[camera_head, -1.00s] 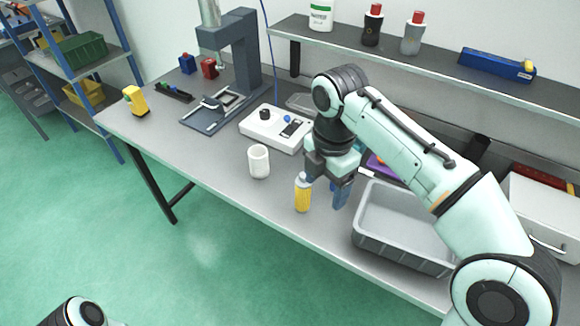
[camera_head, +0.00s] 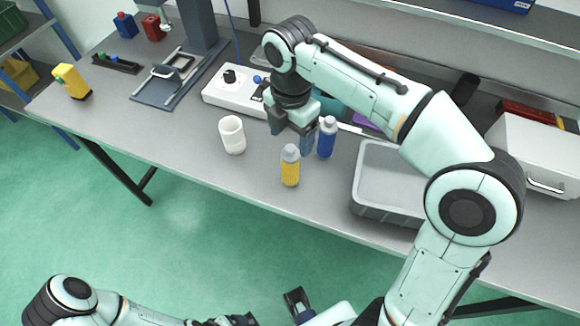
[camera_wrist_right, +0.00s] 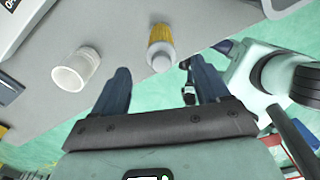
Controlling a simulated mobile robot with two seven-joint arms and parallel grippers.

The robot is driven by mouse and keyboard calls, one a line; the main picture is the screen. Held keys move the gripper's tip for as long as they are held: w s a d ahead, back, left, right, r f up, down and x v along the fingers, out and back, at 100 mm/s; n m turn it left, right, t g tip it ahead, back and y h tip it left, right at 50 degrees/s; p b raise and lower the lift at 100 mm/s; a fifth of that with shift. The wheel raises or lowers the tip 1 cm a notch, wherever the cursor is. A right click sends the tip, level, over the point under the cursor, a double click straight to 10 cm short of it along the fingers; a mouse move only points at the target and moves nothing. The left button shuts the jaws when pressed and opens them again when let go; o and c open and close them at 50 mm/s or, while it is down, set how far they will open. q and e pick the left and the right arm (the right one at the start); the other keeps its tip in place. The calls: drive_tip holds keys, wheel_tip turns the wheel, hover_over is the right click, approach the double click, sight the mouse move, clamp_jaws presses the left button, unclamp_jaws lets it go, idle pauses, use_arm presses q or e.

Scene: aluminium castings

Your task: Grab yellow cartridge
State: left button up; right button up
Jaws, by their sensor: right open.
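The yellow cartridge (camera_head: 290,170), with a grey-white cap, stands upright near the front edge of the grey table. It also shows in the right wrist view (camera_wrist_right: 160,38), seen cap first, ahead of the fingers. My right gripper (camera_head: 292,138) is open and empty, just behind and above the cartridge in the head view. In the wrist view its two fingers (camera_wrist_right: 161,73) are spread apart, with the cap beyond the gap between their tips and nothing between them. My left arm lies low at the bottom of the head view; its gripper (camera_head: 268,312) is only partly visible.
A blue cartridge (camera_head: 326,138) stands close behind right of the yellow one. A white cup (camera_head: 232,135) stands to its left, a grey bin (camera_head: 375,211) to its right. A white control box (camera_head: 230,93) is behind. Bare table lies left of the cup.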

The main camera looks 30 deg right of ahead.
sight(291, 147)
drive_tip(key=shift+s+f+b, duration=0.1)
drive_tip(key=shift+f+b, duration=0.55)
drive_tip(key=shift+f, duration=2.1)
clamp_jaws()
drive_tip(key=shift+r, duration=0.15)
